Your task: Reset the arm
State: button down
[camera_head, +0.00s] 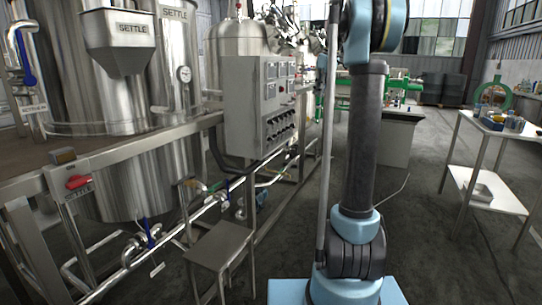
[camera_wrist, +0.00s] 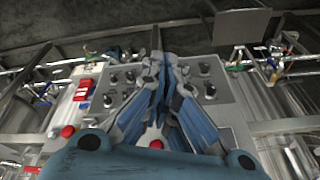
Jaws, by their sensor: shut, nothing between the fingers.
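My arm (camera_head: 364,150) rises from its light blue base in the head view, upright right of the middle, and leaves the top of the picture. My gripper is outside the head view. In the wrist view my gripper (camera_wrist: 158,72) has its fingers together, with nothing between them. Behind it is a grey panel (camera_wrist: 232,105) with several dark knobs and red buttons. I cannot tell whether the fingers touch the panel; they overlap it in the picture.
Large steel tanks (camera_head: 125,60) marked SETTLE stand at left behind a metal frame. A grey control cabinet (camera_head: 243,105) stands left of my arm, with a small metal stool (camera_head: 220,245) below. A white table (camera_head: 490,125) is at right. The floor between my arm and the table is clear.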

jog(key=s+a+f+m, duration=0.1)
jog(key=s+f, duration=0.3)
jog(key=s, duration=0.4)
jog(key=s+a+f+m+h, duration=0.15)
jog(key=s+f, duration=0.25)
jog(key=s, duration=0.5)
jog(key=s+f+m, duration=0.2)
jog(key=s+f, duration=0.2)
jog(key=s, duration=0.4)
jog(key=s+f+m, duration=0.4)
jog(key=s+f, duration=1.8)
jog(key=shift+d+f+h, duration=0.25)
jog(key=shift+f+h, duration=0.1)
jog(key=shift+h, duration=0.1)
jog(key=shift+w, duration=0.1)
jog(key=shift+w+f, duration=0.2)
jog(key=shift+w, duration=0.25)
jog(key=shift+s, duration=0.1)
